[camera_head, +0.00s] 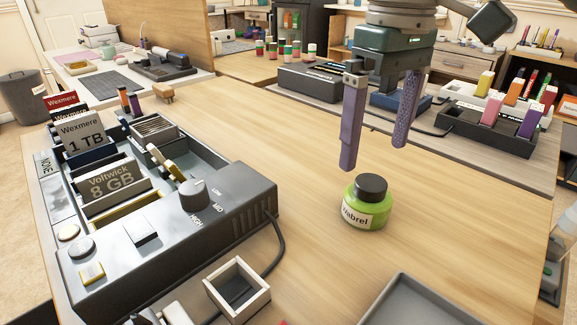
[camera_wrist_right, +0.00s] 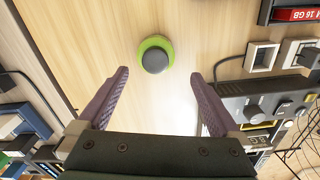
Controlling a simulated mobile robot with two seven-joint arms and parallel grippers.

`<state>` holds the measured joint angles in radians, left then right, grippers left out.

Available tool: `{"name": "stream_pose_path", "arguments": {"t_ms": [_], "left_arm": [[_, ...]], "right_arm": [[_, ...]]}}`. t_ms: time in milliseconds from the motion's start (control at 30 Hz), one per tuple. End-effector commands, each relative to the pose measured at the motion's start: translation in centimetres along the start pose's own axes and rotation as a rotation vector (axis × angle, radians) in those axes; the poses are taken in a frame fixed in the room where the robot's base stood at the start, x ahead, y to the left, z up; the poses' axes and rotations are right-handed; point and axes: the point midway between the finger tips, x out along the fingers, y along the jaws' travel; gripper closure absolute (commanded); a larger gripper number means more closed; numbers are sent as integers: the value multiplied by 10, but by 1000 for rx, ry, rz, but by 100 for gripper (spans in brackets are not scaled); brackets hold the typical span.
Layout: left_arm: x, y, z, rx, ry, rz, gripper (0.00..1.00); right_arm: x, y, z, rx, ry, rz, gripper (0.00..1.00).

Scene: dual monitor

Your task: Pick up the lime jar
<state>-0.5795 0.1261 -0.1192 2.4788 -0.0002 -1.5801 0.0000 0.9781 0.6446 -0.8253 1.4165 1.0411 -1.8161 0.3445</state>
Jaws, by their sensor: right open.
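The lime jar (camera_head: 366,207) stands upright on the wooden table, with a dark lid and a white label reading "Wabrel". In the right wrist view the jar (camera_wrist_right: 155,54) shows from above, beyond the fingertips and roughly midway between them. My right gripper (camera_head: 373,152) is open and empty, with its purple fingers apart. It hangs above and behind the jar in the head view, not touching it. In the right wrist view its fingers (camera_wrist_right: 160,78) spread on both sides below the jar. My left gripper is not in view.
A grey device (camera_head: 195,235) with a knob and card slots stands left of the jar, its cable on the table. A small square box (camera_head: 237,289) and a grey tray (camera_head: 425,302) are in front. A dark marker holder (camera_head: 490,135) is behind right. Table around the jar is clear.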

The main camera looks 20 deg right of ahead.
Motion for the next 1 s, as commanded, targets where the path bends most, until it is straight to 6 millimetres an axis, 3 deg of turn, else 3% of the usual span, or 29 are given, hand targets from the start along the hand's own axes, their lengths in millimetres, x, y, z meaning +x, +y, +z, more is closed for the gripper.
{"name": "stream_pose_path", "arguments": {"t_ms": [167,700,1000], "left_arm": [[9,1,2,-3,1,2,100],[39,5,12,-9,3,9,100],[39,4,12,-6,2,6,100]], "right_arm": [[13,5,0,18,-6,0,0],[91,8,2,15,-4,1,0],[96,8,2,13,-1,1,0]]}}
